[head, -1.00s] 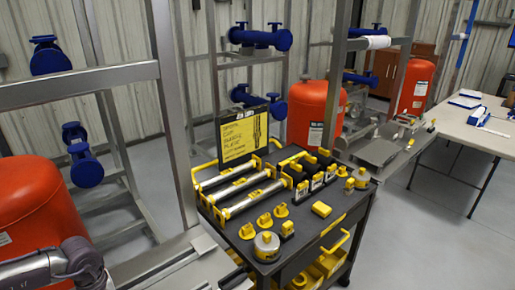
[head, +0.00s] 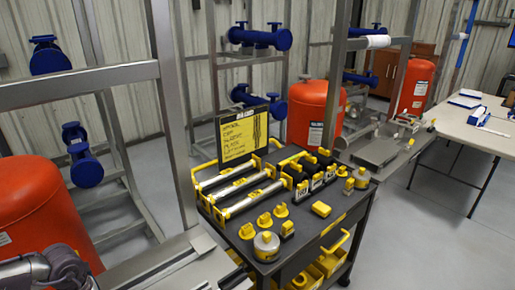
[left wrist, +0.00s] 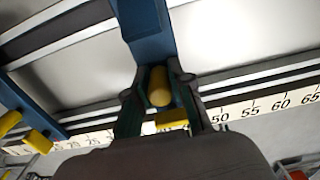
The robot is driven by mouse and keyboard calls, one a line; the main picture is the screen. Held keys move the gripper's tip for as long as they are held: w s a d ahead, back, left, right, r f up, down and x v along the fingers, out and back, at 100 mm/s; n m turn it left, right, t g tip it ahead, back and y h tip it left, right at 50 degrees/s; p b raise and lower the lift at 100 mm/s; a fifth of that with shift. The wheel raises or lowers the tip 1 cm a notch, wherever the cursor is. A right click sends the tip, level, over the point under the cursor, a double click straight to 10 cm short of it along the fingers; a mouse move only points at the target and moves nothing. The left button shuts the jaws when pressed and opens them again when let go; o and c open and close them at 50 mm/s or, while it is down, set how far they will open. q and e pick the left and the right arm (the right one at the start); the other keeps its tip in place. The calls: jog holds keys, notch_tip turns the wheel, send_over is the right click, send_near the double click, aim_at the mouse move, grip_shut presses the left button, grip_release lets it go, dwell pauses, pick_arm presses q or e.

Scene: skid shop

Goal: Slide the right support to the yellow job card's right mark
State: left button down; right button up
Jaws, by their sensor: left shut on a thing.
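In the left wrist view, a blue support (left wrist: 143,28) with a yellow knob (left wrist: 160,88) sits across a pale metal rail. My left gripper (left wrist: 155,80) is shut on the knob, one finger on each side. A second blue support (left wrist: 22,95) with yellow knobs stands to its left. A printed scale (left wrist: 265,105) runs along the rail's near edge, with 50 to 65 readable right of the gripper. The yellow job card (head: 238,137) stands at the back of the cart in the head view; its writing is too small to read. My right gripper is not in view.
The dark cart (head: 335,222) holds yellow-ended bars, black-and-yellow blocks and knobs. A metal rail (head: 165,268) lies at the lower left, beside an orange tank (head: 38,208). In the left wrist view, the rail right of the held support looks clear.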

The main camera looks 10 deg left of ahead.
pick_arm(q)
jog(key=shift+s+a, duration=0.15)
dwell(0.3)
jog(key=shift+s+a, duration=0.95)
jog(key=shift+s, duration=0.2)
jog(key=c, duration=1)
grip_release()
jog(key=shift+c, duration=0.2)
notch_tip(320, 180, up, 7)
jog(key=p, duration=0.4)
